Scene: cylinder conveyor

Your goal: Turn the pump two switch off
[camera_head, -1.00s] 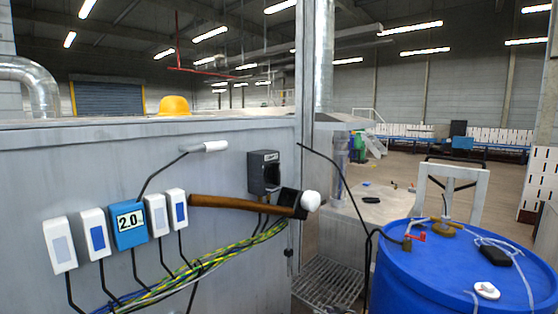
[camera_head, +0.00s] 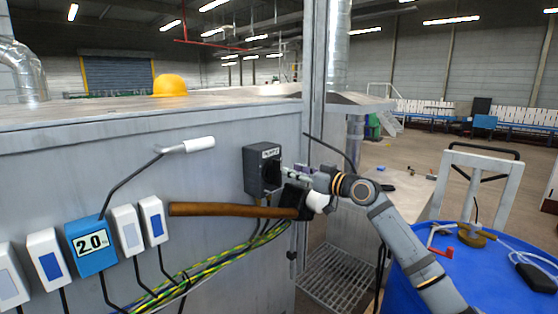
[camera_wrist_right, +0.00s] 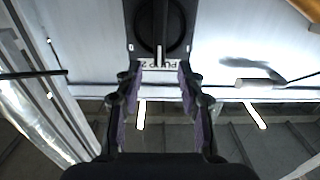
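The pump two switch is a dark grey box (camera_head: 254,172) on the side of the metal cabinet, with a small white label on top. In the right wrist view the box (camera_wrist_right: 134,20) appears upside down, with a "PUMP 2" label, a round black dial and a narrow bar-like knob (camera_wrist_right: 160,35) across it. My right gripper (camera_head: 285,173) is directly in front of the switch in the head view. In the wrist view its two fingers (camera_wrist_right: 157,80) are spread on either side of the knob's line, with nothing between them. Contact is not visible. My left gripper is out of view.
A wooden-handled hammer (camera_head: 230,210) hangs just below the switch, close to my right gripper. Several white switches and a blue 2.0 display (camera_head: 90,245) line the cabinet at left. Yellow-green cables (camera_head: 215,265) run below. A blue drum (camera_head: 480,275) stands at right.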

